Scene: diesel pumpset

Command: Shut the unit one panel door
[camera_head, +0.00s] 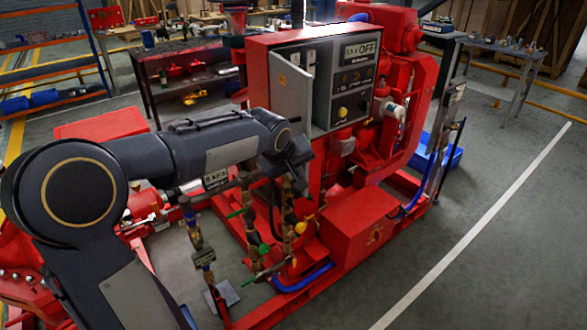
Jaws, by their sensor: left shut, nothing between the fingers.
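The unit one panel door (291,92) is a grey sheet-metal leaf on the left part of the red control cabinet (258,62). It stands open, swung out from the cabinet front, and pale fittings inside show above it. A small yellow label is on its face near the upper left. My left arm comes in from the left, and my left gripper (291,165) is just below the lower part of the door. It is shut and empty. Whether it touches the door I cannot tell. My right gripper is out of view.
The dark control face (345,85) with knobs and an OFF display is right of the door. Below are pipes with green and yellow valve handles and a red box (358,222) on the skid. A workbench (180,75) stands behind.

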